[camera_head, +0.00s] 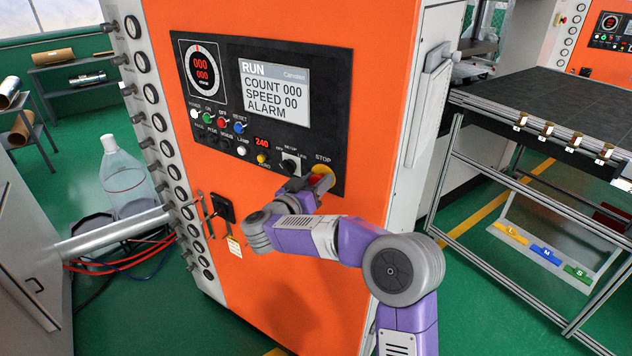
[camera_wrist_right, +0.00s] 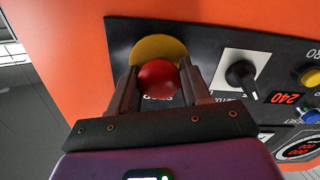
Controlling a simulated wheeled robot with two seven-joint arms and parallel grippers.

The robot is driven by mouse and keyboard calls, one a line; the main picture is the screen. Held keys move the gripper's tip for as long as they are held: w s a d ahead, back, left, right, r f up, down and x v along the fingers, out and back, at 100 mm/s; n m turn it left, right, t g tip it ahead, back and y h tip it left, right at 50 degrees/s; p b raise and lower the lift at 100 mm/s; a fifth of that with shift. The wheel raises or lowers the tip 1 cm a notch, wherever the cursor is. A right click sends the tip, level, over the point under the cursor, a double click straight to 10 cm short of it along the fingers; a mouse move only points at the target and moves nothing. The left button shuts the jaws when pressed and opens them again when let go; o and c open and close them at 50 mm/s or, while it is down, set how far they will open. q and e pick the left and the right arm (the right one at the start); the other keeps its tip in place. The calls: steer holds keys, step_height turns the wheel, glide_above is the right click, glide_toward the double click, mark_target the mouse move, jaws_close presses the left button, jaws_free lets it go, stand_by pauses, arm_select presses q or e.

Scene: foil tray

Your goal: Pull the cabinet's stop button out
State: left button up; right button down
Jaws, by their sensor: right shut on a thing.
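The orange cabinet (camera_head: 290,250) carries a black control panel. The red stop button (camera_wrist_right: 158,78) sits on a yellow round plate (camera_wrist_right: 160,48) at the panel's lower right corner, under the STOP label. In the head view the stop button (camera_head: 321,171) is partly hidden by my right gripper (camera_head: 318,183). In the wrist view my right gripper (camera_wrist_right: 159,84) has one finger on each side of the red button and is shut on it. I cannot tell whether the button is pressed in or out. My left gripper is not in view.
A black selector switch (camera_wrist_right: 240,74) on a white plate is close beside the stop button. The screen (camera_head: 275,92) reads RUN. A black-topped table (camera_head: 560,95) stands at right; a clear bottle (camera_head: 124,177) stands at left.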

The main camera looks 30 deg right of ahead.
steer(key=shift+s+a+r+p, duration=0.15)
steer(key=shift+s+a+p, duration=0.2)
steer(key=shift+a, duration=0.3)
steer(key=c, duration=0.9)
jaws_free()
steer(key=shift+c, duration=0.2)
steer(key=o, duration=0.4)
steer(key=shift+a, duration=0.15)
steer(key=v, duration=0.7)
steer(key=shift+s+b, duration=0.15)
steer(key=shift+b, duration=0.3)
steer(key=shift+a, duration=0.15)
